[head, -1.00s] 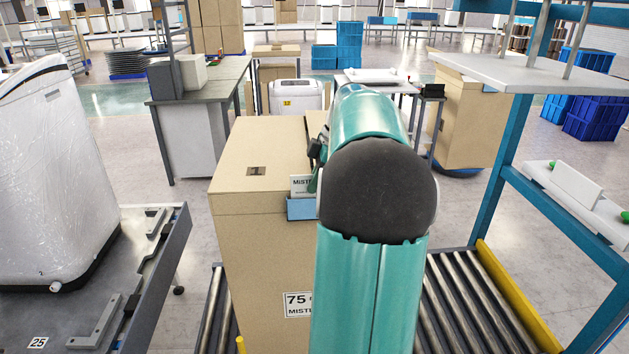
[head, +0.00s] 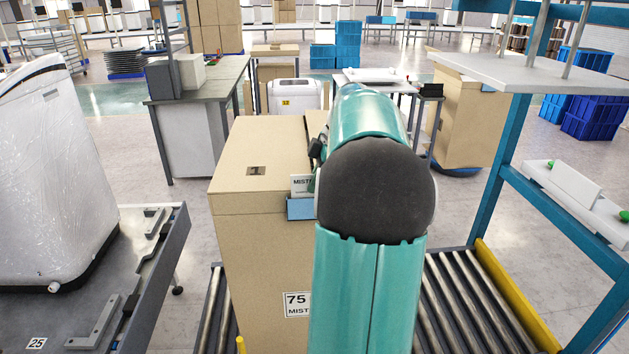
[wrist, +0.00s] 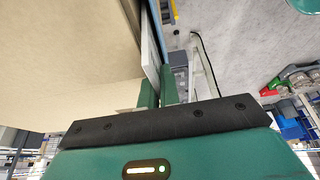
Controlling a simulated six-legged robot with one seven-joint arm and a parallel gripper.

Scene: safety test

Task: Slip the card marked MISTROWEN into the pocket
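My teal arm hides the card's right part and most of my gripper. In the wrist view the green fingers of my gripper (wrist: 159,93) are closed on the card's edge (wrist: 151,60), beside the box face (wrist: 65,60). A thin blue strip, seemingly the pocket (wrist: 158,28), runs alongside the card.
The box stands on a roller conveyor (head: 470,300) with a yellow side rail (head: 515,300). A grey cart (head: 130,290) is at left, a blue-framed shelf (head: 505,170) at right.

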